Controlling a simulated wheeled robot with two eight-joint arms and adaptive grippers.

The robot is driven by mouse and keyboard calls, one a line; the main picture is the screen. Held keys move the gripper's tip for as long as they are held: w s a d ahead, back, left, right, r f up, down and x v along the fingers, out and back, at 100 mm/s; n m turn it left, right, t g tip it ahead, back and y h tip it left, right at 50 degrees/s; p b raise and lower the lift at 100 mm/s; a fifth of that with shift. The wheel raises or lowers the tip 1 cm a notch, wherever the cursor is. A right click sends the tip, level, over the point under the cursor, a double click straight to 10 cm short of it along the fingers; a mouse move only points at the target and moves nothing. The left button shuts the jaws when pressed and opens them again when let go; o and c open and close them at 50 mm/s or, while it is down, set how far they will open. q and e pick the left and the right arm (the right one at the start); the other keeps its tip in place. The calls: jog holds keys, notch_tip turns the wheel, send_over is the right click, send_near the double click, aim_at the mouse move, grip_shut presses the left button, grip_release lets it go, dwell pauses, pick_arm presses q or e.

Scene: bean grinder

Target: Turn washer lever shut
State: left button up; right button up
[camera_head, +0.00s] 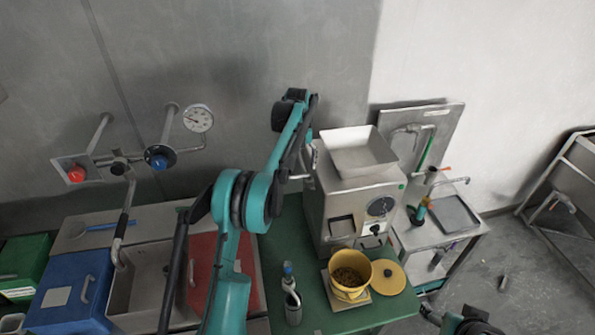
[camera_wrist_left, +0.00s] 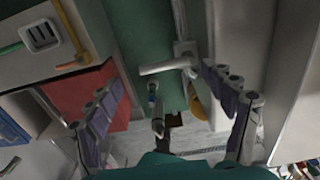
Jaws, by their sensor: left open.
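A pale metal lever (camera_wrist_left: 165,66) sticks out from the left side of the steel machine with the square hopper. In the head view the lever (camera_head: 299,177) shows small beside the machine (camera_head: 345,190), partly covered by my arm. My left gripper (camera_head: 308,140) points down at the machine's left side. In the left wrist view the left gripper (camera_wrist_left: 163,78) is open and empty, one finger on each side of the lever. The lever appears beyond the fingertips, and I see no contact. A dark part of my right gripper (camera_head: 465,320) shows at the lower right; its fingers are unclear.
A sink (camera_head: 140,280), blue bin (camera_head: 75,290) and red lid (camera_head: 205,255) lie left. A gauge (camera_head: 198,118) is on the wall.

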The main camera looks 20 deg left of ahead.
aim_at(298, 176)
pick_arm(q)
notch_tip(298, 176, up, 5)
dwell(0.3)
dwell(0.4)
jog(key=shift+s+d+n+b, duration=0.15)
jog(key=shift+s+n+b, duration=0.15)
jog(key=shift+b, duration=0.1)
jog(key=s+d+f+n+t+b, duration=0.1)
jog(key=s+d+n+t+b, duration=0.1)
jog(key=s+d+n+b, duration=0.35)
jog(key=s+d+f+n+t+b, duration=0.2)
jog(key=s+n+b, duration=0.5)
jog(key=s, duration=0.4)
jog(key=s+d+f+n+t+b, duration=0.1)
jog(key=s+f+n+b, duration=0.2)
jog(key=s+f+n, duration=0.2)
jog(key=s+d+f+n+t+b, duration=0.1)
jog(key=s+d+f+n+b, duration=0.1)
jog(key=s+f+n, duration=0.3)
jog(key=s+d+f+n+t+b, duration=0.1)
jog(key=s+f+n+b, duration=0.3)
jog(key=s+f, duration=0.5)
jog(key=shift+s+d+f+n, duration=0.2)
jog(key=shift+d+f+n, duration=0.15)
jog(key=shift+d+n, duration=0.35)
jog(key=shift+s+f+n, duration=0.15)
jog(key=shift+f+n, duration=0.15)
jog(key=shift+n, duration=0.05)
